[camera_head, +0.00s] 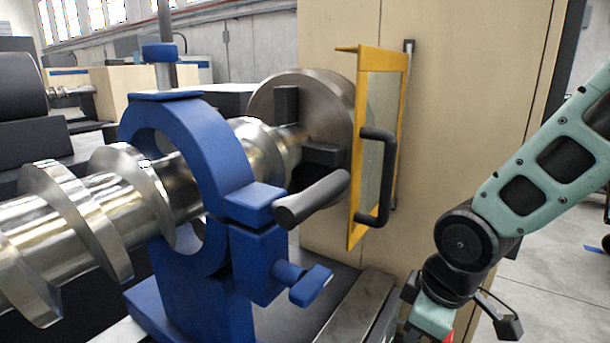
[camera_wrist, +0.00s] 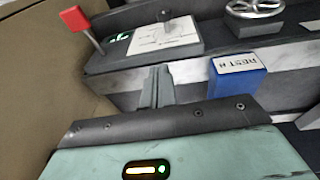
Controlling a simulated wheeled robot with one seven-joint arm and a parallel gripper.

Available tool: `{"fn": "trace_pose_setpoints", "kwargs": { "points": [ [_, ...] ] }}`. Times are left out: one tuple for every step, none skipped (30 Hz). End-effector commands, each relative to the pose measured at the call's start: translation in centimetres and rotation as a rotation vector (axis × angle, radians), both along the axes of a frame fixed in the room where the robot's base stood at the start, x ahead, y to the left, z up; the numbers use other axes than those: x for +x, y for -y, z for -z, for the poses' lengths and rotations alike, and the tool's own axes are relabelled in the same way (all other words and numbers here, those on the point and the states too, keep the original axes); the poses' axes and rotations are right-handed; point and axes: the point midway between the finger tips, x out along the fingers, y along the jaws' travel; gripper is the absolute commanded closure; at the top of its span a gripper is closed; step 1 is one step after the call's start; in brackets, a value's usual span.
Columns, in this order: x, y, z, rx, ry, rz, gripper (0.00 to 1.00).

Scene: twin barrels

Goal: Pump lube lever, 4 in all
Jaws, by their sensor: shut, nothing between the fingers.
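No part is readably labelled as the lube lever. In the wrist view, a thin lever with a red block-shaped knob (camera_wrist: 75,18) stands tilted at the upper left. A short dark lever (camera_wrist: 165,17) stands on a pale plate further right. My gripper (camera_wrist: 157,86) shows its fingers shut and empty at the middle of the wrist view, below and in front of the pale plate, apart from both levers. In the head view, my wrist (camera_head: 435,312) is at the bottom edge, and the fingertips are out of frame. A red patch beside it is too cut off to identify.
A blue block (camera_wrist: 238,78) with a "REST" label and a handwheel (camera_wrist: 253,8) lie to the right. A tan panel (camera_wrist: 40,75) is close on the left. The head view shows a blue steady rest (camera_head: 200,130), a steel screw shaft (camera_head: 100,210) and a yellow-framed guard (camera_head: 378,130).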

Motion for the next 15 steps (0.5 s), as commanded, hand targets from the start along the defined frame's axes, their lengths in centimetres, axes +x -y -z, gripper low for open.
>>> {"fn": "trace_pose_setpoints", "kwargs": {
  "points": [
    [-2.8,-1.2,-1.3,-0.008,-0.031,0.042,1.00],
    [-4.3,-1.6,-1.9,-0.011,-0.055,0.077,1.00],
    [-6.3,-2.1,-2.5,-0.016,-0.086,0.118,1.00],
    [-7.6,-2.4,-2.9,-0.019,-0.107,0.147,1.00],
    [-8.8,-2.6,-3.3,-0.021,-0.125,0.173,1.00],
    [-10.3,-2.8,-3.7,-0.026,-0.149,0.204,1.00],
    [-11.2,-2.9,-4.0,-0.028,-0.165,0.224,1.00],
    [-12.1,-3.0,-4.2,-0.030,-0.178,0.241,1.00],
    [-12.9,-3.0,-4.5,-0.033,-0.192,0.259,1.00],
    [-13.4,-3.1,-4.6,-0.034,-0.200,0.271,1.00],
    [-13.8,-3.1,-4.7,-0.036,-0.208,0.279,1.00],
    [-14.1,-3.1,-4.7,-0.038,-0.213,0.286,1.00],
    [-14.3,-3.1,-4.8,-0.038,-0.215,0.289,1.00],
    [-14.4,-3.1,-4.8,-0.039,-0.218,0.292,1.00],
    [-14.4,-3.1,-4.8,-0.039,-0.219,0.294,1.00]
  ]
}}
